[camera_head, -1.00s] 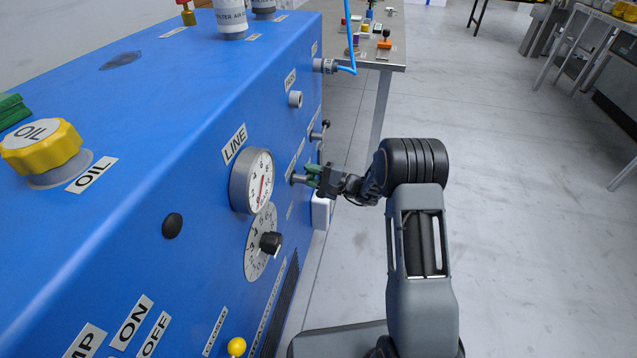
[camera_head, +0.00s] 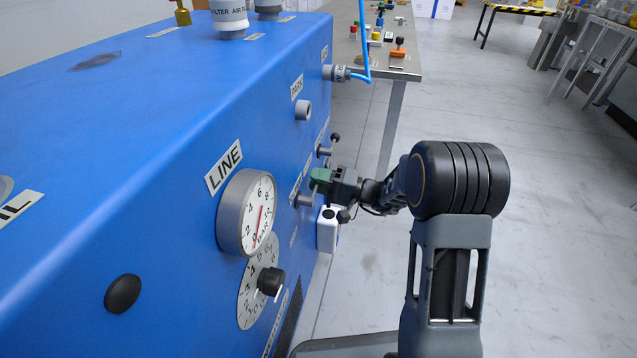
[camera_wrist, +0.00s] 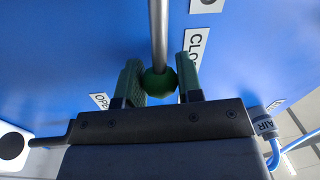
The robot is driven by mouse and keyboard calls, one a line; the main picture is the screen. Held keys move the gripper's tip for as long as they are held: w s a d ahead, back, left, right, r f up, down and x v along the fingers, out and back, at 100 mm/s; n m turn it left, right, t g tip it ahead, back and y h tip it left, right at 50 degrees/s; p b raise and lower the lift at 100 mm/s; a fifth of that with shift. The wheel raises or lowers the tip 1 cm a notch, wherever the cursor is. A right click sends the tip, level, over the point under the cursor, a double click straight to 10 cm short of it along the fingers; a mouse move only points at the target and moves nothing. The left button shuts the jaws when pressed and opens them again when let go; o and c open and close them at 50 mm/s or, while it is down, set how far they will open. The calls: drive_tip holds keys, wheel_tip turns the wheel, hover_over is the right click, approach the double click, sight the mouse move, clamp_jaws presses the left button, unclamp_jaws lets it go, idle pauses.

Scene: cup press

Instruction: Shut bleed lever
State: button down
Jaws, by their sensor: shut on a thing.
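The bleed lever shows in the wrist view as a grey metal rod (camera_wrist: 159,35) with a green ball knob (camera_wrist: 160,84) at its end. My gripper (camera_wrist: 160,80) has its green fingers on either side of the knob and is shut on it. The rod runs between a label starting "CLO" (camera_wrist: 193,55) and one starting "OPE" (camera_wrist: 98,101), both partly hidden. In the head view my gripper (camera_head: 320,180) is at the blue panel's side, and its fingers hide most of the lever there.
The blue machine (camera_head: 150,130) fills the left, with a LINE gauge (camera_head: 258,215) and a dial with a black knob (camera_head: 270,281) nearby. Another small lever (camera_head: 325,151) and a port (camera_head: 303,110) sit beyond. A white box (camera_head: 327,235) is below my gripper.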

drive_tip(key=shift+w+r, duration=0.1)
drive_tip(key=c, duration=0.8)
unclamp_jaws()
drive_tip(key=p+v, duration=0.3)
drive_tip(key=v, duration=1.1)
drive_tip(key=shift+a, duration=0.1)
drive_tip(key=s+a+r+n+g+h+p, duration=0.1)
drive_tip(key=s+a+r+g+h+p, duration=0.2)
drive_tip(key=r+p, duration=0.35)
drive_tip(key=s+a+r+n+g+h+p, duration=0.1)
drive_tip(key=s+a+r+g+h+p, duration=0.1)
drive_tip(key=s+r+p, duration=0.4)
drive_tip(key=s+a+r+n+g+h+p, duration=0.1)
drive_tip(key=s+a+r+g+h+p, duration=0.15)
drive_tip(key=r+p, duration=0.45)
drive_tip(key=s+d+r+t+h+p, duration=0.1)
drive_tip(key=r+h+p, duration=0.2)
drive_tip(key=r+p, duration=0.2)
drive_tip(key=s+d+r+t+h+p, duration=0.2)
drive_tip(key=r+h+p, duration=0.2)
drive_tip(key=r, duration=0.6)
drive_tip(key=s+d+r+t+h+p, duration=0.1)
drive_tip(key=s+d+r+h+p, duration=0.1)
drive_tip(key=r+p, duration=0.5)
drive_tip(key=shift+d+r+t+h+p, duration=0.25)
drive_tip(key=shift+h+p, duration=0.35)
drive_tip(key=shift+h, duration=0.15)
